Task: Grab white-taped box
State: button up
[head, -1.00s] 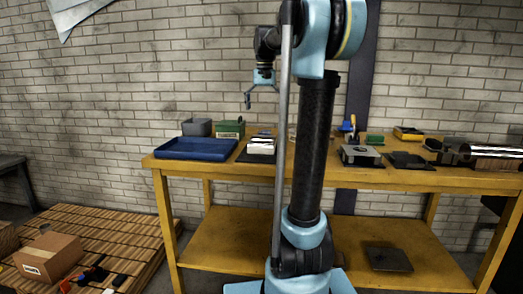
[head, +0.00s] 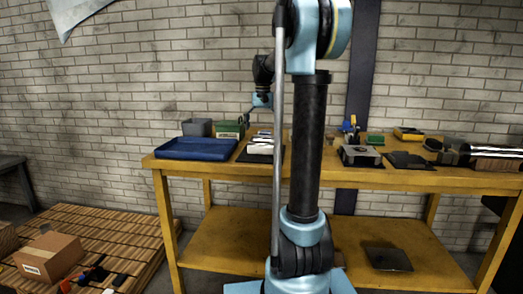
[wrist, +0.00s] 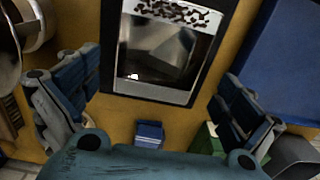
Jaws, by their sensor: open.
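A pale, white-and-silver box (head: 262,144) lies on a black mat on the yellow bench, just left of my arm's rod. In the wrist view the box (wrist: 165,82) shows a pale rim around a dark, shiny top, with dark specks along its far edge. I cannot clearly make out white tape on it. My gripper (wrist: 155,88) is open and empty, its fingers spread to the left and right of the box in the picture. In the head view my gripper (head: 256,115) is above the back of the bench, its fingers small and partly hidden.
A blue tray (head: 196,149), a grey bin (head: 197,127) and a green box (head: 229,130) stand left of the pale box. A small blue block (wrist: 149,134) shows in the wrist view. A cardboard box (head: 50,256) sits on the pallet at lower left.

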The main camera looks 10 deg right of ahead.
aim_at(262, 143)
jog(key=shift+s+a+f, duration=0.1)
jog(key=shift+s+f, duration=0.05)
jog(key=shift+f, duration=1.5)
jog(key=shift+s+f, duration=0.15)
jog(key=shift+f, duration=1.5)
jog(key=c, duration=1)
